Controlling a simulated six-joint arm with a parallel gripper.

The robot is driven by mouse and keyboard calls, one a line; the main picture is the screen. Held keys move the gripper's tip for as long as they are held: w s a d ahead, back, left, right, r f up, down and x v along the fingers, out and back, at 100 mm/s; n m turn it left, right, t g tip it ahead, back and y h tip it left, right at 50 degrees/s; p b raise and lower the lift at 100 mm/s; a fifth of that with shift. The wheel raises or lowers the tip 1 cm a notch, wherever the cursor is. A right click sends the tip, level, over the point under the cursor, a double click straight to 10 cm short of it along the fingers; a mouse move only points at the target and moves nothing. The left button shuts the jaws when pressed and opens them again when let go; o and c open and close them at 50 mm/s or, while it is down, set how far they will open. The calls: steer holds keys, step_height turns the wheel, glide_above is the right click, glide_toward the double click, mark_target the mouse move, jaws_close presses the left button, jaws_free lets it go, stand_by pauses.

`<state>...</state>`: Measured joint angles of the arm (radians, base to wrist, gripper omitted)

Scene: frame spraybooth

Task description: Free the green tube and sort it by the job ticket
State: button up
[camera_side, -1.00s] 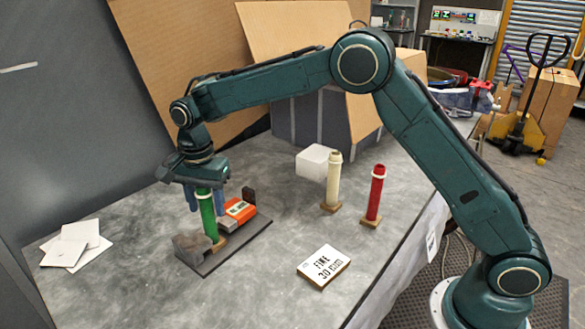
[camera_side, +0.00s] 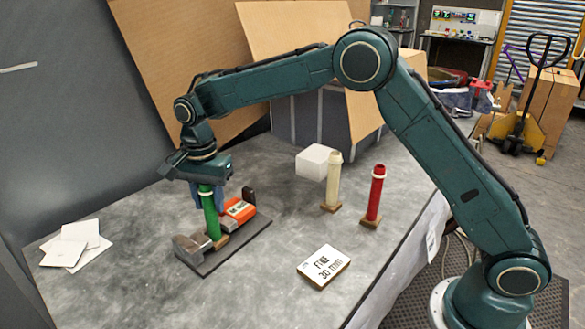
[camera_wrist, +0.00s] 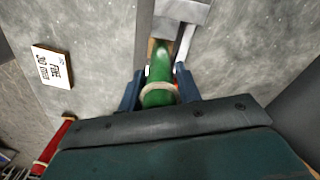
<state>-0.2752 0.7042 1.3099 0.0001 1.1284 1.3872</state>
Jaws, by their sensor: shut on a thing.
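The green tube (camera_side: 210,218) stands nearly upright on a small wooden foot, between a grey block (camera_side: 188,247) and an orange-and-grey part (camera_side: 241,210) on a dark base plate (camera_side: 230,248). My gripper (camera_side: 207,200) is above it with its blue fingers shut around the tube's upper part. In the wrist view my gripper (camera_wrist: 160,90) has a finger on each side of the green tube (camera_wrist: 158,96), below its pale collar. The job ticket (camera_side: 324,266) lies on the table and reads "FINE 30 mm". Whether the foot touches the plate is unclear.
A cream tube (camera_side: 333,184) and a red tube (camera_side: 375,195) stand on wooden feet to the right. A white block (camera_side: 314,162) is behind the cream one. White cards (camera_side: 76,244) lie at the left. Cardboard sheets (camera_side: 300,40) lean at the back.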

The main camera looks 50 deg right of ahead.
steer(key=shift+s, duration=0.15)
steer(key=shift+s+d, duration=0.15)
steer(key=shift+s, duration=2.8)
steer(key=shift+r, duration=3.6)
